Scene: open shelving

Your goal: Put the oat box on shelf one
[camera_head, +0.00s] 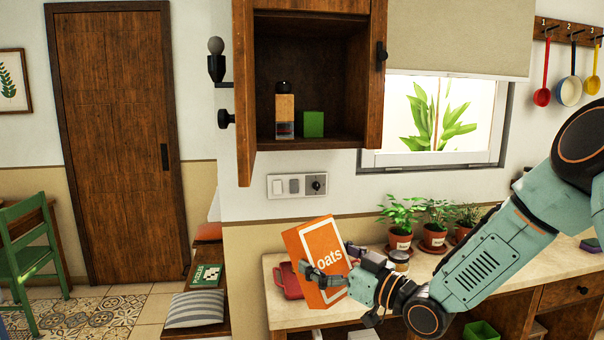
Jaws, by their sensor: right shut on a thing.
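The orange and white oat box (309,243) is tilted a little and held up in front of the counter. My right gripper (335,275) is shut on the oat box, with dark fingers across its lower front. The arm comes in from the right. An open wooden wall cabinet (345,134) hangs above and behind the box, its doors swung open. No "shelf one" label is readable in it. My left gripper is not in view.
In the cabinet stand a jar with a dark lid (285,108) and a green box (313,124), with free room to their right. The cabinet doors stick out towards me. On the counter (289,318) are potted plants (435,223) and a red tray (287,281).

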